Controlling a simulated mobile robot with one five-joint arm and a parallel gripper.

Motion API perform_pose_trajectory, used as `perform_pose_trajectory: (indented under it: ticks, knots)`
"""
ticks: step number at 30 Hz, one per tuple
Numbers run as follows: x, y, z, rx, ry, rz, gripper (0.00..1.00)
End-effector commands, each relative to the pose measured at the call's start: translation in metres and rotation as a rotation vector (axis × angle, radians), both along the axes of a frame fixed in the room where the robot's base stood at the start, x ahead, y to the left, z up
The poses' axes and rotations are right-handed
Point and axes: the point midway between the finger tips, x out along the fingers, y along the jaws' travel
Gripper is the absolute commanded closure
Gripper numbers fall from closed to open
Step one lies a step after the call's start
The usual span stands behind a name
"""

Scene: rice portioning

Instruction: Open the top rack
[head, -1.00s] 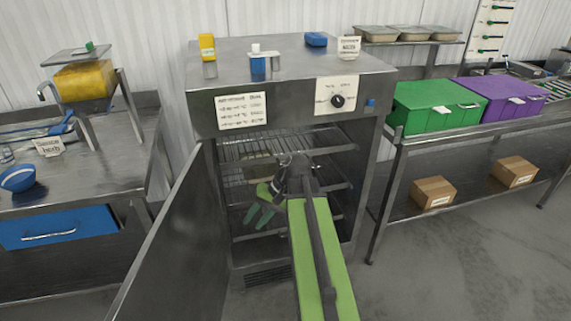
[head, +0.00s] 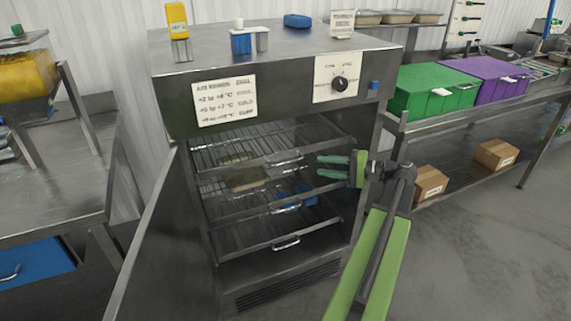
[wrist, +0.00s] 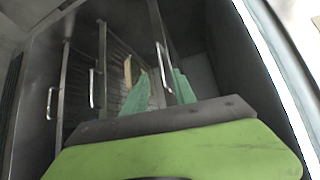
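The cabinet (head: 290,75) stands with its door (head: 160,235) swung open to the left. Inside are three wire racks with metal handles. The top rack (head: 235,150) has its handle (head: 285,161) at the front; this handle also shows in the wrist view (wrist: 161,65). My gripper (head: 319,166) is at the right of the opening, fingers pointing left, near the top rack handle's height. Its two green fingers are apart and empty. In the wrist view the top handle appears beyond and between the fingertips (wrist: 156,75), with no visible contact.
A tan item (head: 245,179) and a blue item (head: 297,196) lie inside below the top rack. The middle handle (head: 286,208) and bottom handle (head: 287,244) are below. A bench with green (head: 430,95) and purple boxes (head: 490,80) stands right. Floor in front is clear.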

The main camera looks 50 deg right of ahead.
Motion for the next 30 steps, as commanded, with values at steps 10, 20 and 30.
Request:
perform_pose_trajectory:
  ticks: [10,20,30]
  knots:
    - [0.081,0.036,-0.015,0.000,0.001,0.003,0.68]
    - [0.125,0.054,-0.020,0.000,0.001,0.000,0.68]
    - [0.127,0.055,-0.020,-0.001,0.001,-0.001,0.73]
